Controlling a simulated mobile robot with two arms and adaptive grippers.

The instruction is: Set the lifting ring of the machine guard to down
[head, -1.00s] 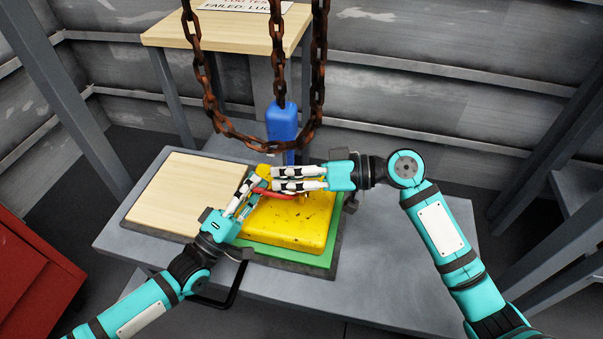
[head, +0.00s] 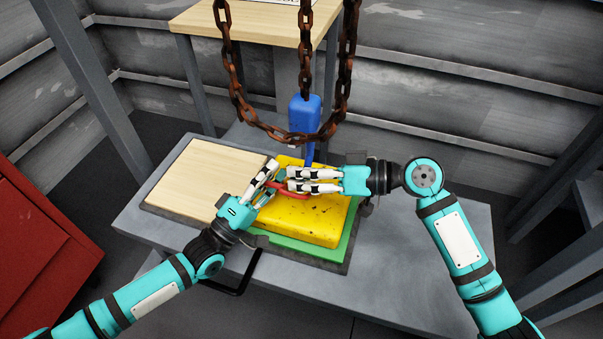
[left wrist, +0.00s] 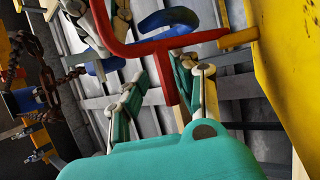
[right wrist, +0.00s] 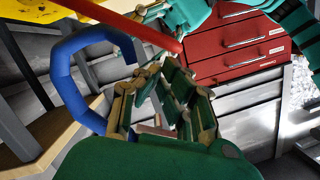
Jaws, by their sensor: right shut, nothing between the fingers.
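The yellow machine guard (head: 318,226) lies on a green plate on the grey bench. In the left wrist view the red ring (left wrist: 150,46) reaches out from the yellow guard (left wrist: 285,65). My left gripper (left wrist: 160,70) is open, its fingers on either side of a red stem of the ring. My right gripper (right wrist: 160,72) is shut and empty, close to the red bar (right wrist: 125,22). In the head view it (head: 288,182) is above the guard's left part.
A blue hook (head: 305,116) hangs on a rusty chain (head: 345,75) just behind the guard. A wooden board (head: 198,180) lies left of it on the bench (head: 400,255). A red cabinet (head: 45,235) stands at the left, a wood-topped table (head: 265,30) at the back.

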